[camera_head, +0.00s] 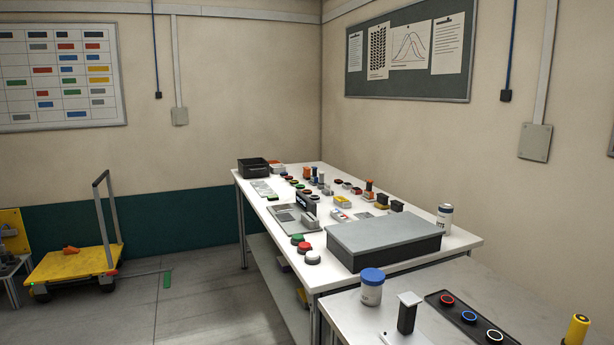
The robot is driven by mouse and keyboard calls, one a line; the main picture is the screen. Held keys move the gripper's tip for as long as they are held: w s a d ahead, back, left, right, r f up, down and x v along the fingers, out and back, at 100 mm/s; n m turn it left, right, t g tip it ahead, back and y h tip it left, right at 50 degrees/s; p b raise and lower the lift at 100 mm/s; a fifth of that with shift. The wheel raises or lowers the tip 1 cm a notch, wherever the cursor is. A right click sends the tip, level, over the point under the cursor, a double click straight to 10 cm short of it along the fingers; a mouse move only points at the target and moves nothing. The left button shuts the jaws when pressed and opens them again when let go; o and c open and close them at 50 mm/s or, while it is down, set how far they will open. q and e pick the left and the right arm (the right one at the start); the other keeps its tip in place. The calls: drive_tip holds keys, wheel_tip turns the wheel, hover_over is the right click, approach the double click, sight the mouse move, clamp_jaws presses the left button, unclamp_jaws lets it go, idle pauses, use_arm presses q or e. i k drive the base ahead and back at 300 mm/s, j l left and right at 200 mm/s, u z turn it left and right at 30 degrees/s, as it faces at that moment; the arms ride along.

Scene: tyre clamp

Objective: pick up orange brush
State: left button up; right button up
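I cannot tell for sure which thing is the orange brush. A small upright orange and dark piece (369,187) stands on the long white table, towards its right side. Another small upright piece with orange (314,171) stands further back on the same table. A small orange object (71,250) lies on the yellow cart at the left; its shape is too small to make out. Neither of my grippers is in view.
The long white table (262,209) carries many small parts and a large grey box (384,238). A nearer table holds a blue-lidded jar (371,292) and a dark tray with rings (468,319). The yellow cart (75,268) stands left. The floor (200,300) between is clear.

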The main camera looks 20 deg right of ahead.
sight(306, 174)
drive_tip(key=i+j+u, duration=0.2)
drive_tip(key=i, duration=0.3)
drive_tip(key=i+l+u, duration=0.15)
drive_tip(key=i, duration=1.55)
drive_tip(key=i+z, duration=0.1)
drive_tip(key=i, duration=0.35)
drive_tip(key=i+j+z, duration=0.1)
drive_tip(key=i, duration=0.3)
drive_tip(key=i+j+z, duration=0.1)
drive_tip(key=i, duration=0.35)
drive_tip(key=i+j+z, duration=0.1)
drive_tip(key=i, duration=0.35)
drive_tip(key=j, duration=0.1)
